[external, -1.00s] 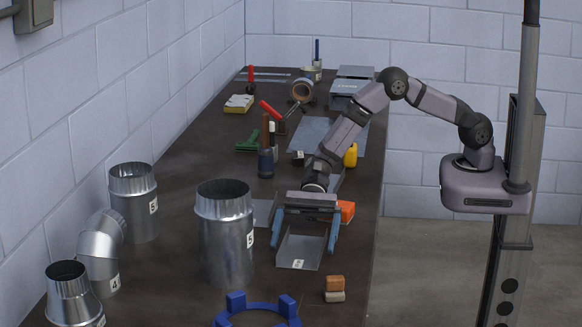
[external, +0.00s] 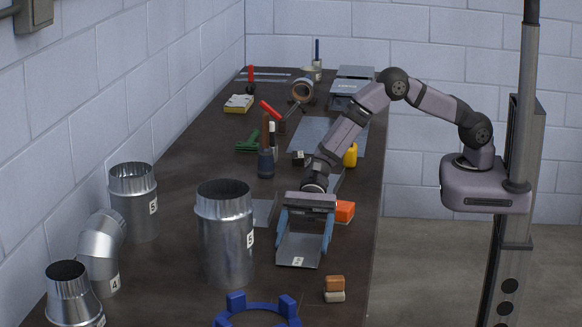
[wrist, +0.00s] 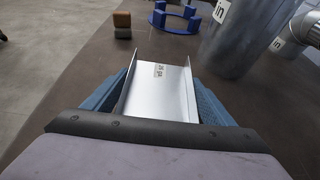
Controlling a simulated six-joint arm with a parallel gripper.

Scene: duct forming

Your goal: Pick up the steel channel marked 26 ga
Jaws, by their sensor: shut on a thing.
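The steel channel (external: 298,250) is a short grey U-shaped piece with a small white label on its floor. It lies near the front right of the bench, and it also shows in the wrist view (wrist: 160,92) with its label facing up. My gripper (external: 305,243) comes down over it with blue fingers, one along each outer side wall. The fingers are shut on the channel. The near end of the channel is hidden by my gripper in the wrist view. I cannot tell whether it is clear of the bench.
A large steel duct (external: 225,240) stands close on the left. An orange block (external: 344,211) lies just behind on the right. Small brown and pale blocks (external: 334,284) and a blue ring (external: 257,312) are in front. The bench's right edge (external: 376,240) is near.

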